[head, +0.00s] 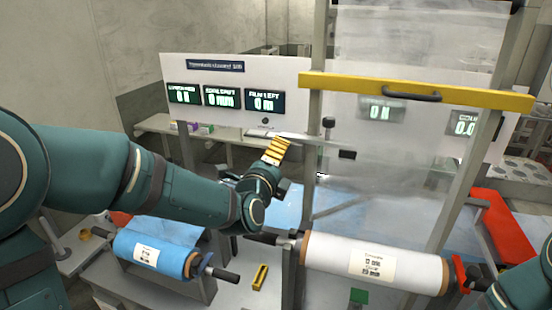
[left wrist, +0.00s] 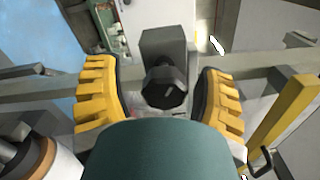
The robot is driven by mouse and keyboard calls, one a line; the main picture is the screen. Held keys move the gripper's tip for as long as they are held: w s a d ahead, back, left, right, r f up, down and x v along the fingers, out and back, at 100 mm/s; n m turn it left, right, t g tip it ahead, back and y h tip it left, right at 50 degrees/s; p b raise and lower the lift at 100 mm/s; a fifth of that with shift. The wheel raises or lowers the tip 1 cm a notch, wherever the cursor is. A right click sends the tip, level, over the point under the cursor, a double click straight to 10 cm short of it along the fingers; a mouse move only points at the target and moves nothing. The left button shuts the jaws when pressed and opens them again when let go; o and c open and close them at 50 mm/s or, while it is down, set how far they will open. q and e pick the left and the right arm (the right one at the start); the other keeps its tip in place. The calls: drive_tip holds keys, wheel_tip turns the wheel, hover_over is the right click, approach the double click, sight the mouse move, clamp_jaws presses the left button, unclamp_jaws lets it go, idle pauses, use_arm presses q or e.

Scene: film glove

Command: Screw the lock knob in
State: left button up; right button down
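The black lock knob (left wrist: 166,86) shows in the left wrist view, in front of a grey block (left wrist: 163,45). My left gripper (left wrist: 160,92) is open, with one yellow ridged finger on either side of the knob and a visible gap to each. The teal wrist hides the lower middle of that view.
A white film roll (head: 335,264) and a blue roll (head: 140,254) lie at the front. A yellow crossbar (head: 420,90) with a handle spans the frame above. A small yellow piece (head: 260,277) sits between the rolls. A red part (head: 505,230) is at right.

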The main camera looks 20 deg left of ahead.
use_arm(q)
drive_tip(key=shift+r, duration=0.15)
drive_tip(key=s, duration=0.7)
drive_tip(key=shift+s, duration=0.25)
drive_tip(key=shift+a, duration=0.1)
